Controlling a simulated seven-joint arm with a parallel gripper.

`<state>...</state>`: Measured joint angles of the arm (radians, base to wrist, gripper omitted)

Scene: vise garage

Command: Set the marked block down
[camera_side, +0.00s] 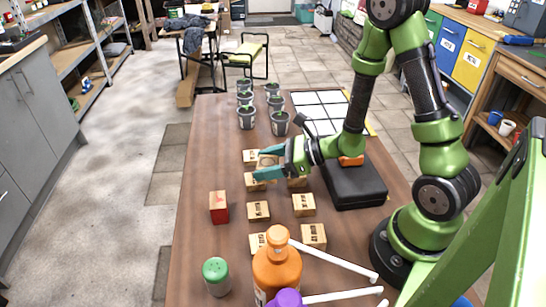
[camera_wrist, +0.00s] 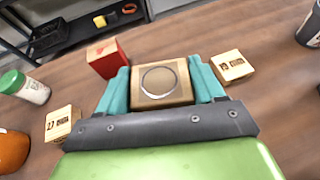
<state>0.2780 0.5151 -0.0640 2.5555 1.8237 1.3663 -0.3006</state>
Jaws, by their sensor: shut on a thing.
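My gripper (camera_side: 264,165) has teal fingers and is shut on a wooden block (camera_wrist: 160,82) with a dark ring drawn on its face. In the wrist view the block sits between the two fingers (camera_wrist: 161,88). In the side view the held block (camera_side: 268,160) is partly hidden by the fingers, among other wooden blocks. I cannot tell how far it is above the table (camera_side: 200,150).
Several printed wooden blocks (camera_side: 258,211) stand around and in front of my gripper. A red block (camera_side: 219,207) is to their left. An orange bottle (camera_side: 277,270) and a green-capped shaker (camera_side: 216,277) stand at the front.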

